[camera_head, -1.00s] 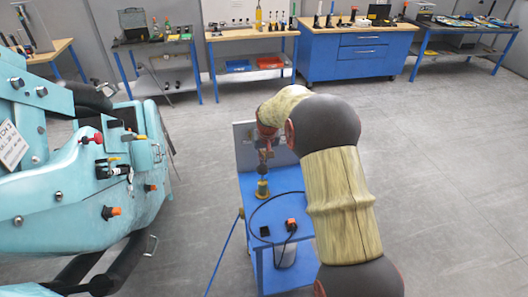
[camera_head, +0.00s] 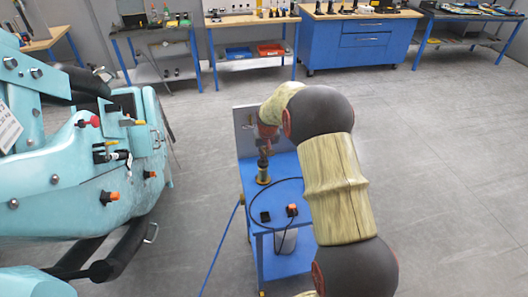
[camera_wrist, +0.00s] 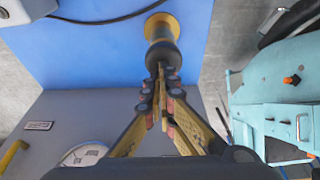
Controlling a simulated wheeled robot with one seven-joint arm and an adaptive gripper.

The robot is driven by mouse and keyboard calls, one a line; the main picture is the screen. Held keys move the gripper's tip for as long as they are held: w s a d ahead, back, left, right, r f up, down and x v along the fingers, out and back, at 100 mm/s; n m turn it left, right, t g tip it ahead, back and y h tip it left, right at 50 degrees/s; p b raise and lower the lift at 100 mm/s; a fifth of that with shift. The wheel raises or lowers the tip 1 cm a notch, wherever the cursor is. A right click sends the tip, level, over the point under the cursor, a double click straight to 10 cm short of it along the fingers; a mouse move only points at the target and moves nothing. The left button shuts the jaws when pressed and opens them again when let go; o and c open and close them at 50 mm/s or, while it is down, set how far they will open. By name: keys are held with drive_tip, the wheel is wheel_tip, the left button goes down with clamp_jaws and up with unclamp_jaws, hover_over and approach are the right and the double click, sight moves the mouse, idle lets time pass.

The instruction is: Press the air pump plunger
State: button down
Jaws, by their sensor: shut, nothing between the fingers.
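The air pump (camera_head: 263,179) stands upright on the blue cart top, with a yellow base and a dark upper part. In the wrist view the pump's yellow base (camera_wrist: 160,24) is at the top, and its black plunger top (camera_wrist: 162,54) is just beyond my fingertips. My gripper (camera_head: 264,153) is right above the pump in the head view. In the wrist view my gripper (camera_wrist: 163,72) is shut with nothing between the fingers. Its tips overlap the black top; whether they touch it I cannot tell. My wrist and fingers partly hide the pump's upper part.
The blue cart (camera_head: 252,221) has a grey back panel and carries an orange button box (camera_head: 292,210) and a black cable. A gauge (camera_wrist: 84,153) is on the panel. A turquoise coaster car (camera_head: 60,185) stands at left. Workbenches line the back; floor at right is clear.

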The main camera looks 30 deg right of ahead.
sight(266, 165)
drive_tip(key=shift+s+f, duration=0.1)
drive_tip(key=shift+s, duration=0.05)
drive_tip(key=shift+r+p, duration=0.35)
drive_tip(key=shift+r, duration=0.15)
drive_tip(key=w+d+p+v, duration=0.1)
drive_tip(key=v, duration=1.2)
drive_tip(key=shift+a+r+p, duration=0.25)
drive_tip(key=shift+a+p, duration=0.05)
drive_tip(key=shift+p, duration=0.1)
drive_tip(key=shift+w, duration=0.1)
